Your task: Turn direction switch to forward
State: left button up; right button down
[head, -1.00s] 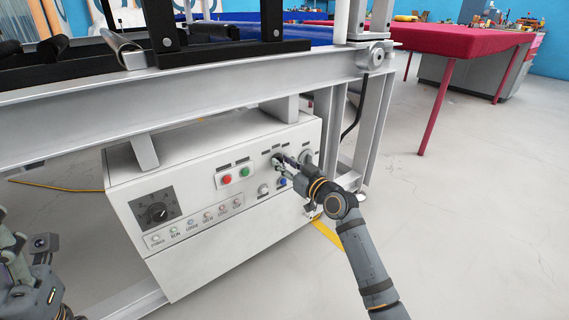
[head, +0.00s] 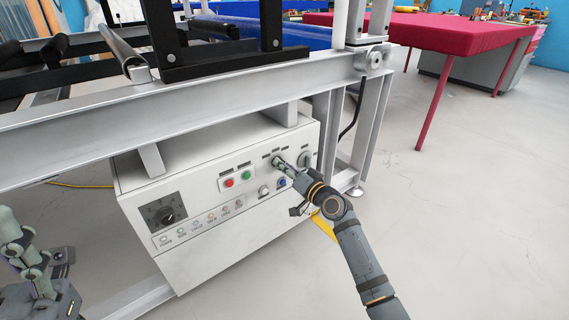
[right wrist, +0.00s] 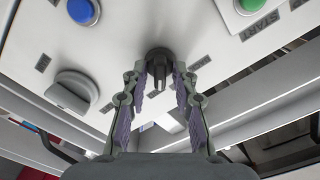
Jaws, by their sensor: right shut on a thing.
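The direction switch, a small black knob (right wrist: 160,62), sits on the white front panel of the control box (head: 215,255). Small dark labels surround it; I cannot read them. In the right wrist view its handle lies between the fingers of my right gripper (right wrist: 165,88), which is shut on it. In the head view my right gripper (head: 283,166) reaches the panel from the right, and its fingers largely hide the knob. My left gripper (head: 15,235) is at the lower left edge, away from the box; its jaws do not show clearly.
Red (head: 229,182) and green (head: 246,175) buttons are left of the switch; a blue button (head: 282,182) is below. A grey rotary switch (head: 304,160) is close on its right. A metal frame beam (head: 180,115) runs above the box. Open floor lies to the right.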

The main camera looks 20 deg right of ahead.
jog(key=shift+r+m, duration=0.1)
jog(key=shift+m, duration=0.4)
jog(key=c, duration=1.4)
grip_release()
jog(key=v, duration=1.2)
